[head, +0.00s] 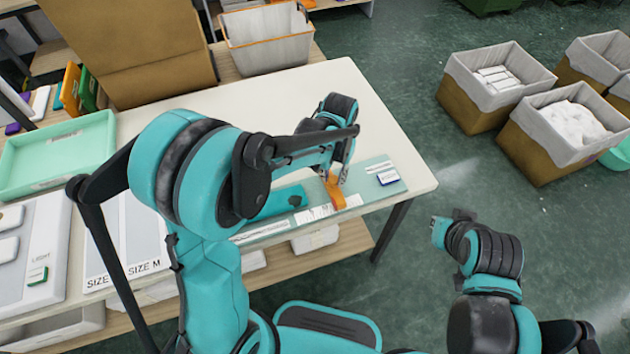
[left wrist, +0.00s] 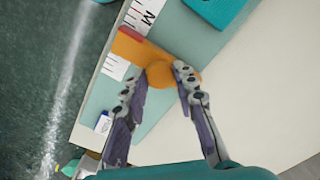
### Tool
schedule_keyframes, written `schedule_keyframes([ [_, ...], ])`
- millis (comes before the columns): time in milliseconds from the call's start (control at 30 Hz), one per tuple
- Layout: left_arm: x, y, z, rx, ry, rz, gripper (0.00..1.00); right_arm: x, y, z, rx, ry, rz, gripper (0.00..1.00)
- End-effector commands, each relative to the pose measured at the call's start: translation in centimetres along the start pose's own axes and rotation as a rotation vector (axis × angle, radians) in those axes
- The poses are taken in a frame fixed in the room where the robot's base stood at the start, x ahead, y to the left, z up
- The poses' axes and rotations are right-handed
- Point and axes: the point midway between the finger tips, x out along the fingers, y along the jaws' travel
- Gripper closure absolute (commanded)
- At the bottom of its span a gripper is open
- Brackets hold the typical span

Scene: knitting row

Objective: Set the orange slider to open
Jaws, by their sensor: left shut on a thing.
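The orange slider (head: 335,193) sits across a pale green strip with a printed white scale, along the table's front edge. In the left wrist view the slider (left wrist: 132,46) has a flat orange bar crossing the scale, and a round orange knob (left wrist: 160,74) at its inner end. My left gripper (left wrist: 162,80) has its fingers on both sides of the knob, shut on it. In the head view my left gripper (head: 338,168) reaches down onto the slider, and its wrist partly hides the contact. My right arm is off the table at the right; its fingers cannot be made out.
A small blue-and-white label block (head: 388,179) stands on the strip right of the slider. A mint tray (head: 60,152) lies at the left. A white bin (head: 268,42) stands behind the table, and lined boxes (head: 497,85) stand on the floor.

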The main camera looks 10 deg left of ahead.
Motion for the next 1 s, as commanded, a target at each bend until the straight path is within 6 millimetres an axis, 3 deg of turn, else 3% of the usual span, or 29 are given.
schedule_keyframes([
  [100,0.0,2.6,-2.6,0.005,0.001,-0.001,1.00,0.0,0.0,0.0,0.000,0.000,0.000,1.00],
  [300,0.0,5.2,-5.3,0.002,0.002,-0.001,1.00,0.0,0.0,0.0,0.000,0.000,0.000,1.00],
  [700,-0.1,5.8,-5.8,0.001,0.005,0.002,1.00,0.0,0.0,0.0,0.000,0.000,0.000,1.00],
  [733,-0.1,5.8,-5.8,0.001,0.006,0.002,0.64,0.0,0.0,0.0,0.000,0.000,0.000,1.00],
  [800,-0.1,5.8,-5.8,0.001,0.005,0.002,0.51,0.0,0.0,0.0,0.000,0.000,0.000,1.00],
  [1000,0.0,5.7,-5.7,0.000,0.003,0.000,0.51,0.0,0.0,0.0,0.000,0.000,0.000,1.00],
])
